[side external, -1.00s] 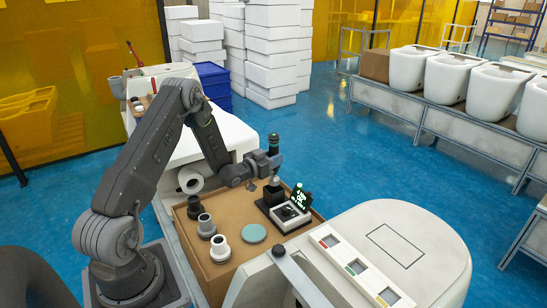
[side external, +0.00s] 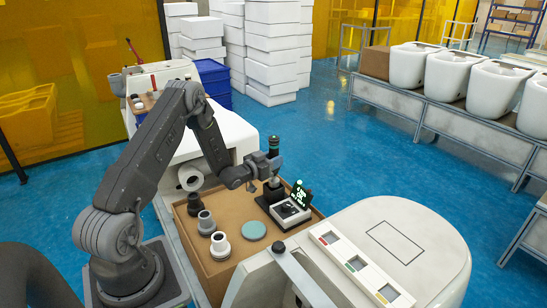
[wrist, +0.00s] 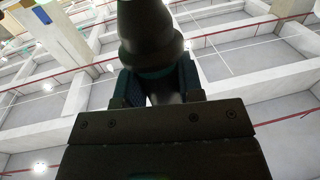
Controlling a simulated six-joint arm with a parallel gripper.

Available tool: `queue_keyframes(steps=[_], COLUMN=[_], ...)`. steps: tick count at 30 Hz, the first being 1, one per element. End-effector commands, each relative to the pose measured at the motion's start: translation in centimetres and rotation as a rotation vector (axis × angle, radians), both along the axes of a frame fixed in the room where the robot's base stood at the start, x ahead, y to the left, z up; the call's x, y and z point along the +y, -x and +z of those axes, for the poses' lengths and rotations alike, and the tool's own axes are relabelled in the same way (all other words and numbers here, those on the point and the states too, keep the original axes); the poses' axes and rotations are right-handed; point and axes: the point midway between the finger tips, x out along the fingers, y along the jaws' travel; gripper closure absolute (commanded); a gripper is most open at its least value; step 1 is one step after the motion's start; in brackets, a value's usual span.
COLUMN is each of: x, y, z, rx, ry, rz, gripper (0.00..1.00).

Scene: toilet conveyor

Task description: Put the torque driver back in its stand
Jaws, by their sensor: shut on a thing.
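The torque driver (side external: 273,145) is a dark upright tool with a teal band. My gripper (side external: 274,164) is shut around it, and its upper part stands above the jaws. In the wrist view the driver's dark body (wrist: 150,35) rises from between my gripper's fingers (wrist: 158,88). The black stand (side external: 272,190) is directly below my gripper on the brown work tray. The driver's lower end is small and partly hidden, so I cannot tell whether it is inside the stand.
A teal disc (side external: 253,231) and several dark and white fittings (side external: 220,246) are on the tray (side external: 211,279). A white toilet body (side external: 367,240) is in front.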

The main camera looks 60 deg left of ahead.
Motion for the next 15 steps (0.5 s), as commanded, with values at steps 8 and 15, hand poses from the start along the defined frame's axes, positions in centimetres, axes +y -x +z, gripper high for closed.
queue_keyframes(steps=[8, 15], x=[0.1, 0.1], y=[-0.1, -0.1], z=[-0.9, -1.7], rx=[-0.005, -0.006], ry=[-0.003, -0.002], rz=[0.001, 0.000], gripper=[1.00, 1.00])
